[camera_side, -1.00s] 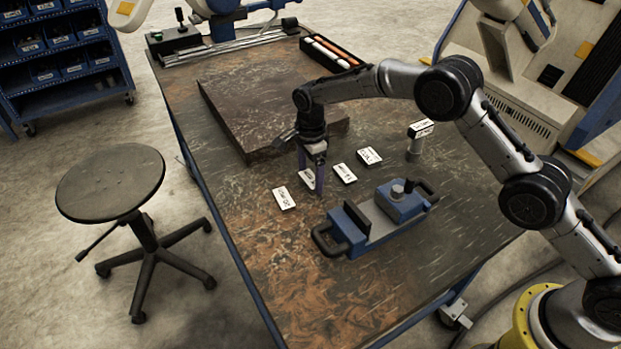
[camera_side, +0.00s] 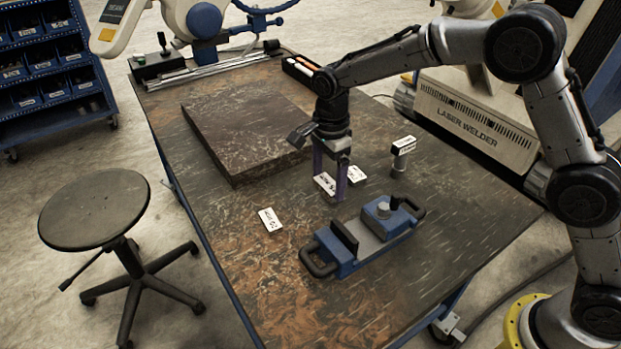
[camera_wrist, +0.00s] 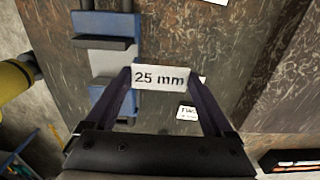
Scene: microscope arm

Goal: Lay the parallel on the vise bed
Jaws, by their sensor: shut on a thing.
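My gripper (camera_side: 330,193) is shut on a block with a white "25 mm" label (camera_wrist: 160,77). The labelled block is between the fingertips in the wrist view, and it also shows at the fingers in the side view (camera_side: 325,183). The block seems to be held above the bench, behind and left of the vise. The blue vise (camera_side: 345,262) lies on the bench with its grey bed (camera_side: 370,242) between a dark jaw plate and the blue block. The vise (camera_wrist: 122,25) is at the upper left of the wrist view, partly hidden by my gripper.
A labelled block (camera_side: 270,219) lies left of the vise. Another label (camera_side: 355,173) shows just behind my gripper. A small post with a label (camera_side: 403,152) stands to the right. A large dark slab (camera_side: 240,125) covers the back left of the bench. A stool (camera_side: 95,212) stands beside the bench.

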